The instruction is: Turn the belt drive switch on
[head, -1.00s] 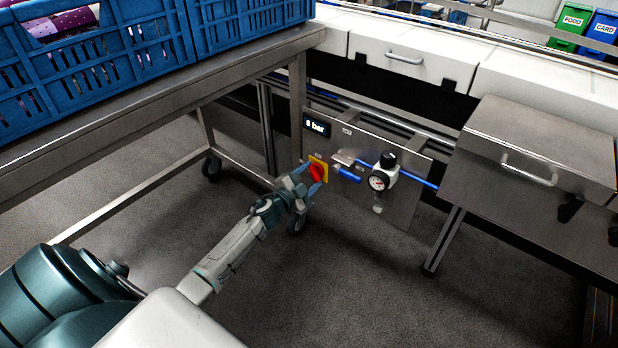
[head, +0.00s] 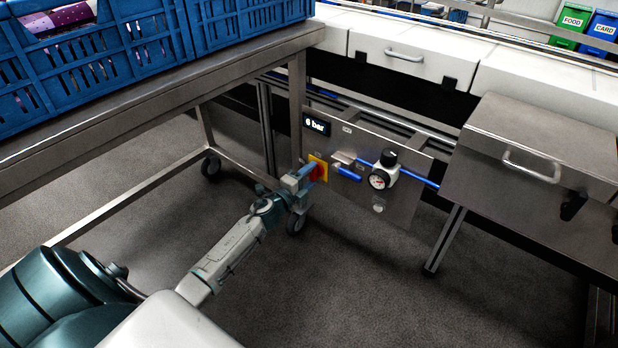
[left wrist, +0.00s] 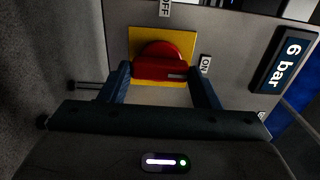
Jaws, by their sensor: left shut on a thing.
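The belt drive switch is a red rotary knob (head: 316,173) on a yellow square plate (head: 323,162), fixed to the grey metal panel (head: 399,205). My left gripper (head: 309,176) is at the knob, shut on it. In the left wrist view the red knob (left wrist: 160,62) lies between the two blue fingers, its bar roughly level with a pale mark toward the right end. The yellow plate (left wrist: 188,40) shows behind. An OFF label (left wrist: 165,8) is above the plate and an ON label (left wrist: 206,64) is to its right. My right gripper is not in view.
A display reading 6 bar (head: 316,125), a blue valve lever (head: 348,174) and a pressure gauge (head: 379,181) sit beside the switch. A metal table (head: 150,104) with blue crates (head: 150,45) stands at left. A steel box (head: 540,150) is at right. Floor in front is clear.

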